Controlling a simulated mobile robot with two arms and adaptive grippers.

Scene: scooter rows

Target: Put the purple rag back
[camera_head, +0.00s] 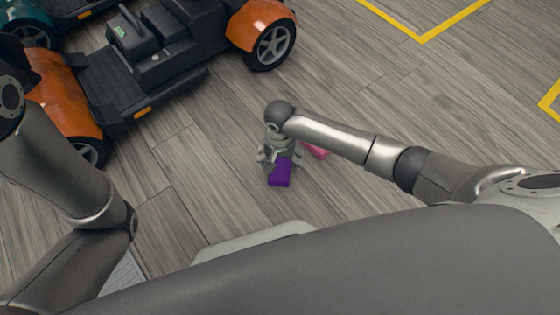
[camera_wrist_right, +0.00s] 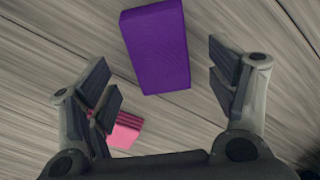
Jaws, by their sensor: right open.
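The purple rag (camera_head: 280,173) is a flat purple block on the wood-look floor, near the middle of the head view. It also shows in the right wrist view (camera_wrist_right: 156,42), at the top centre. My right gripper (camera_head: 270,157) points down over the floor beside the rag and partly covers it in the head view. In the wrist view its fingers (camera_wrist_right: 163,82) are spread wide, with the rag between and beyond the tips and nothing held. I cannot tell how high the tips are above it. My left arm shows, but its gripper is out of view.
A pink item (camera_head: 316,150) with a dark red part lies on the floor close to the right gripper. An orange and black scooter (camera_head: 150,65) stands at upper left, with a teal one (camera_head: 33,35) behind it. Yellow floor lines (camera_head: 422,40) mark the upper right. Floor right of centre is clear.

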